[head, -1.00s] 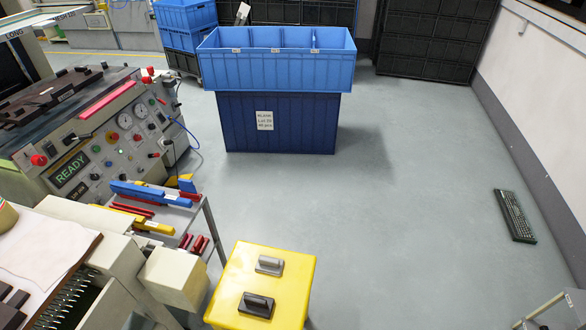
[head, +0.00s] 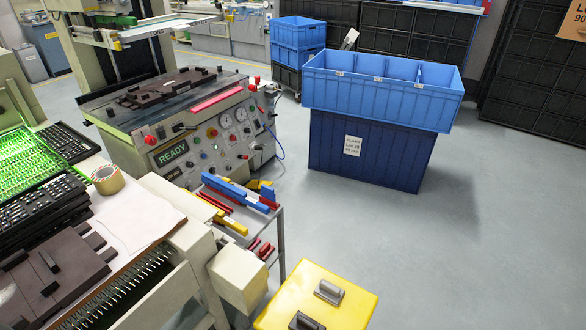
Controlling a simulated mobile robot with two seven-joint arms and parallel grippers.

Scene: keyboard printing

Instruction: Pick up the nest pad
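No thing in view is labelled as the nest pad, so I cannot tell for certain which one it is. A dark brown slotted plate (head: 48,273) lies on the white sheet at the lower left. A similar dark plate (head: 165,87) lies on the bed of the machine with the READY display. Two small blocks with raised handles, one grey (head: 329,291) and one dark (head: 305,322), are on the yellow stool top (head: 352,290); the dark one is cut by the bottom edge. Neither of my grippers is in view.
Black keyboards (head: 72,150), a green-lit panel (head: 25,165) and a tape roll (head: 107,179) are at the left. A small cart (head: 280,240) holds blue, red and yellow tools. A blue divided bin (head: 385,95) sits on a darker crate (head: 365,155). The floor at right is clear.

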